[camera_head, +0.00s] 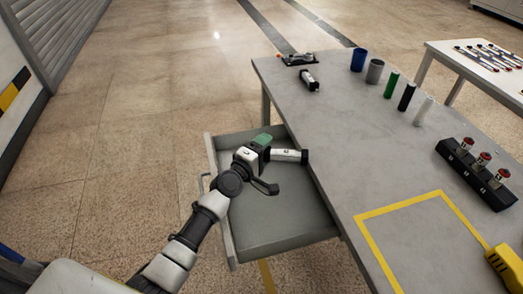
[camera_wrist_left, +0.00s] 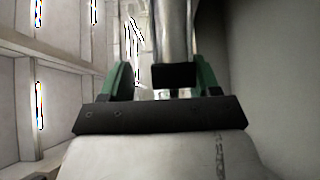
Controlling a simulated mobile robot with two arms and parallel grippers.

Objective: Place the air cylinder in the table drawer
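The air cylinder (camera_head: 288,155), silver-white with a dark end, shows at the right side of the open table drawer (camera_head: 285,232) in the head view. Its right end overlaps the table's edge in the picture. I cannot tell whether it touches the drawer. My left gripper (camera_head: 266,147) is over the drawer, at the cylinder's left end. In the left wrist view the cylinder (camera_wrist_left: 173,30) runs away between my green fingers (camera_wrist_left: 162,72). A gap shows between the left finger and its black end block, so the fingers look open around it. My right gripper is not in view.
The grey table (camera_head: 345,140) holds a similar black-and-white cylinder (camera_head: 309,80), several cups and upright cylinders (camera_head: 375,71), a black rack (camera_head: 475,173) and a yellow-taped square (camera_head: 400,207). A second table (camera_head: 488,68) stands behind. Open floor (camera_head: 130,140) lies to the left.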

